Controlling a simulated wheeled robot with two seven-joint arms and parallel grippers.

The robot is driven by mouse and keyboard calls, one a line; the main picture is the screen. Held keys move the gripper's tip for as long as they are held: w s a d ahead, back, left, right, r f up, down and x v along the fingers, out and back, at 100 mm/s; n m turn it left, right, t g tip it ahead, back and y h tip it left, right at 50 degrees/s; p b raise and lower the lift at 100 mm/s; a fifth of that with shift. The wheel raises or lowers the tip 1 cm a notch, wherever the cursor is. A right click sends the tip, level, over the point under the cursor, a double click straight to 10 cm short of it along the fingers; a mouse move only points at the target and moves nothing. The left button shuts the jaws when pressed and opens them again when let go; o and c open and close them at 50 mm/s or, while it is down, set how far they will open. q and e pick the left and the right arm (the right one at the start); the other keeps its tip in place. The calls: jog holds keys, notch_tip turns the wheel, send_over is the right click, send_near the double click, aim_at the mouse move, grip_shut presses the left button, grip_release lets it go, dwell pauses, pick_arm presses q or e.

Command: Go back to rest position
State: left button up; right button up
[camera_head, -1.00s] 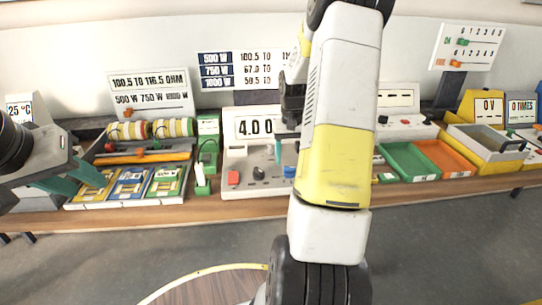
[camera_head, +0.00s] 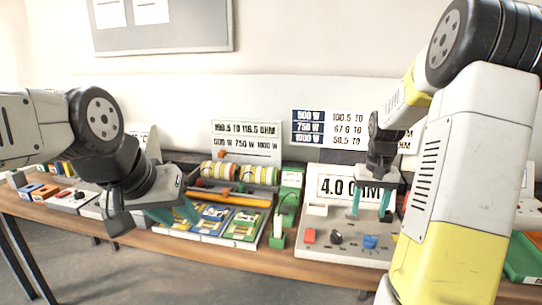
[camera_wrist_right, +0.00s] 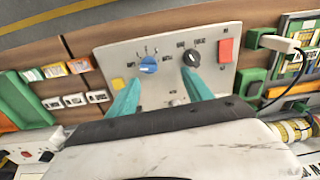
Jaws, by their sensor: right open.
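My left gripper (camera_head: 175,212) is in the head view at the front left, just left of the tray with coloured cards. Its two teal fingers are apart with nothing seen between them. My right gripper (camera_head: 370,204) points down over the grey meter panel (camera_head: 340,250), in front of its 4.0 OHM display (camera_head: 345,189). Its teal fingers are open and empty. In the right wrist view the open fingers (camera_wrist_right: 162,92) reach toward the panel's blue knob (camera_wrist_right: 148,64) and black knob (camera_wrist_right: 191,57). Whether they touch the panel is unclear.
The card tray (camera_head: 210,238) and rolls (camera_head: 240,173) sit left of the meter panel, with a green device (camera_head: 278,238) between. More devices line the left bench. A green tray (camera_head: 523,262) is at the right, partly behind my right arm. Floor in front is clear.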

jog(key=s+a+r+n+t, duration=0.2)
jog(key=s+a+r+t, duration=0.1)
jog(key=s+a+r, duration=0.7)
jog(key=s+a+r+n+t+y, duration=0.1)
jog(key=s+a+r+t+y, duration=0.1)
jog(key=s+a, duration=0.5)
jog(key=s+r, duration=0.1)
jog(key=s, duration=0.1)
jog(key=shift+s+a+r, duration=0.2)
jog(key=shift+s+a, duration=0.1)
jog(key=shift+a, duration=0.1)
jog(key=shift+d, duration=0.1)
